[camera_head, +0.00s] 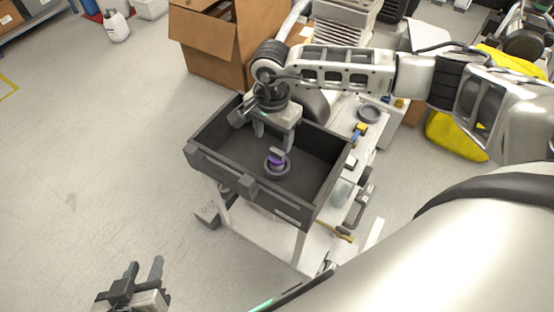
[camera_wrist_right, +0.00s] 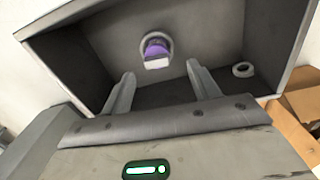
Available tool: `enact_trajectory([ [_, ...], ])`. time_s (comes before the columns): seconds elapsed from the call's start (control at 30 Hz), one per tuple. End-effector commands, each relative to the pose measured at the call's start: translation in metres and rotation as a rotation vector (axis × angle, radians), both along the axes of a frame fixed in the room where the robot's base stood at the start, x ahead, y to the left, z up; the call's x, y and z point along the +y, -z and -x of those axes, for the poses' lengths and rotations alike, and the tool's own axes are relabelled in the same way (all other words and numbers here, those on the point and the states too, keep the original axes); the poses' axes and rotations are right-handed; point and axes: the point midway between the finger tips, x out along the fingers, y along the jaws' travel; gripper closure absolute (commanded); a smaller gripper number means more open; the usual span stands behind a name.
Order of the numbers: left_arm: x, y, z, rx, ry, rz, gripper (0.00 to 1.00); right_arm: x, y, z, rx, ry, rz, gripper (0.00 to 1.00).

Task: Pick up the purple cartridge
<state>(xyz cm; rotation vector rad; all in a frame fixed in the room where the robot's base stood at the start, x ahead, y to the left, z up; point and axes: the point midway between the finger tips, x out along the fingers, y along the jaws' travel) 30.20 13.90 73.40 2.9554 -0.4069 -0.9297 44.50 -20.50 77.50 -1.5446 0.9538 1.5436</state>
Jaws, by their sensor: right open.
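The purple cartridge (camera_head: 276,160) stands inside a round grey ring on the floor of a dark open drawer or tray (camera_head: 306,165). In the right wrist view the cartridge (camera_wrist_right: 156,50), with a pale end, shows ahead of and between the fingers. My right gripper (camera_head: 273,140) is open and empty, pointing down into the tray, above and close to the cartridge but apart from it. It also shows in the right wrist view (camera_wrist_right: 160,85). My left gripper (camera_head: 143,271) is low at the front left, fingers apart and empty, far from the tray.
The tray's walls surround the cartridge. A cardboard box (camera_head: 225,50) stands behind. A cart top with tools and a round part (camera_head: 369,113) lies at the right.

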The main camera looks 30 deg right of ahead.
Motion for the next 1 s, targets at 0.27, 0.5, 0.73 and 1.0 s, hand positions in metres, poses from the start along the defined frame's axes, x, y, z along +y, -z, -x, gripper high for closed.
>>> enact_trajectory([
  [0.27,0.0,0.002,0.001,0.007,0.001,-0.004,0.64,-0.002,0.021,0.001,0.002,0.001,0.0,0.39],
  [0.5,0.001,0.0,0.002,0.008,0.003,-0.012,0.64,-0.009,0.056,0.004,0.002,0.001,-0.002,0.39],
  [0.73,0.001,0.0,0.001,0.006,0.002,-0.013,0.64,-0.009,0.067,0.004,-0.001,-0.001,-0.003,0.39],
  [1.0,0.001,-0.001,0.0,0.005,0.003,-0.013,0.64,-0.009,0.066,0.004,0.0,0.0,-0.002,0.81],
])
